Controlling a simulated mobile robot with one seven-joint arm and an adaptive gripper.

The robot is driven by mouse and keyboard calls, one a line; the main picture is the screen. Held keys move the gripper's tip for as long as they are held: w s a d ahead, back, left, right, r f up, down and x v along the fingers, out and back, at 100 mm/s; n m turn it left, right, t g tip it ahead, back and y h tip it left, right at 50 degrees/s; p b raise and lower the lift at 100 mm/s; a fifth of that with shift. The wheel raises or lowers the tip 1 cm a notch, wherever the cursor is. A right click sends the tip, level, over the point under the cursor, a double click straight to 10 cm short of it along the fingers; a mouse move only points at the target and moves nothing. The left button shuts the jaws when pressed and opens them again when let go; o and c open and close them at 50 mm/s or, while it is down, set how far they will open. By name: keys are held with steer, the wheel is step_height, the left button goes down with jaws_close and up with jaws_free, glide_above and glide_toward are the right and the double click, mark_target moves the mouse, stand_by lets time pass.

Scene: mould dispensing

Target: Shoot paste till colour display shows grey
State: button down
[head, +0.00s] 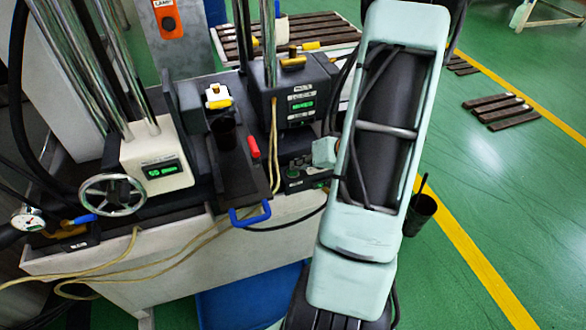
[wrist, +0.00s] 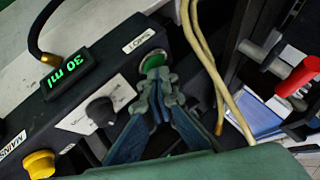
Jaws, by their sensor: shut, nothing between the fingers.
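In the wrist view my gripper (wrist: 156,82) is shut and empty, with its fingertips at a green button (wrist: 153,60) on a dark control panel. I cannot tell whether they press it. A green readout (wrist: 68,72) on the panel shows 30 ml. A black knob (wrist: 100,111) and a yellow knob (wrist: 39,163) sit on the same panel. In the head view the low control box (head: 304,180) is partly behind my arm. Above it a dark unit (head: 285,115) carries several stacked small labels, one lit green (head: 301,106); their text is too small to read.
A white box with a green display (head: 163,171) and a handwheel (head: 112,195) stand at left. A dark mould plate with a blue handle (head: 249,214) juts forward. Red-handled part (head: 254,147) and pale hoses (wrist: 213,70) lie close by. Open green floor is at right.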

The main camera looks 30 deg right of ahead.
steer(key=shift+r+p, duration=3.1)
steer(key=shift+p, duration=0.95)
steer(key=shift+f, duration=0.1)
steer(key=shift+w, duration=0.15)
